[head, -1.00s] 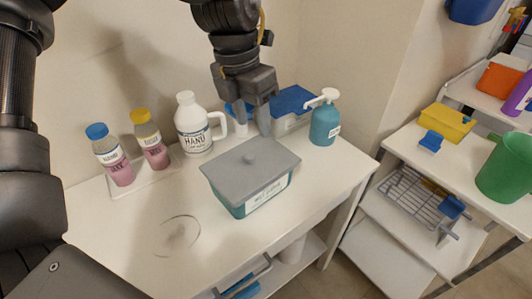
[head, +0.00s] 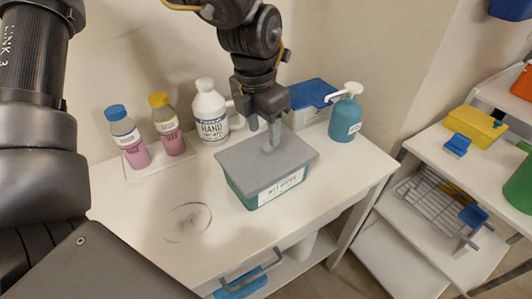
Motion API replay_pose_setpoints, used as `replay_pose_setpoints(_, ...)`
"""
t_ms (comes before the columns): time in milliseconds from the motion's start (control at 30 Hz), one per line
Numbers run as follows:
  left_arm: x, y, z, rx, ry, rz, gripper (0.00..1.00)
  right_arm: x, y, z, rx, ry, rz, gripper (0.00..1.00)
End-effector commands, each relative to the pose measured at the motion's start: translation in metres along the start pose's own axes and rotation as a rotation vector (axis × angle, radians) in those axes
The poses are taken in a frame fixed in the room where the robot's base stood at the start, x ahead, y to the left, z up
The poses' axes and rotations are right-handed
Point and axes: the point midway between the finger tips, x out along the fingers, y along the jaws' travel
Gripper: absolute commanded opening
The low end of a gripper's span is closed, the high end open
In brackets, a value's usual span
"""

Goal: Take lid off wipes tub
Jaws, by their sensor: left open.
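The wipes tub (head: 280,192) is a teal box with a white label. It stands on the white tabletop near its front edge. Its grey lid (head: 245,170) sits on top, and the small knob at the lid's middle is mostly hidden by a finger. My left gripper (head: 264,137) comes down from above, its jaws open and its fingertips low at the middle of the lid. I cannot tell whether the fingers are around the knob or touching it. My right gripper is not in view.
Behind the tub stand a white hand-soap jug (head: 211,118), a blue-lidded box (head: 312,97) and a teal pump bottle (head: 345,118). Two pink bottles (head: 131,145) stand at left. A shelf cart (head: 425,150) is at right.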

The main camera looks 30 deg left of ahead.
Motion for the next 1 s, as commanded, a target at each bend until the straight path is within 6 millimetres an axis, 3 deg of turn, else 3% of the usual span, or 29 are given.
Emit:
replay_pose_setpoints(233, 0.037, -0.001, 0.001, 0.0, 0.003, 0.0, 0.47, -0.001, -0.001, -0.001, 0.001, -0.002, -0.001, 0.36)
replay_pose_setpoints(567, 0.044, -0.001, 0.001, -0.001, 0.0, 0.0, 0.47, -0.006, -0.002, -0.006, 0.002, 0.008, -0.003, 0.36)
replay_pose_setpoints(900, 0.043, -0.001, 0.001, 0.0, 0.0, 0.0, 0.03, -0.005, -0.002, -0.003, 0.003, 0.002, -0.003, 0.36)
replay_pose_setpoints(1000, 0.043, -0.001, 0.001, 0.0, 0.0, 0.0, 0.01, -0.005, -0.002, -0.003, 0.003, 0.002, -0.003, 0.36)
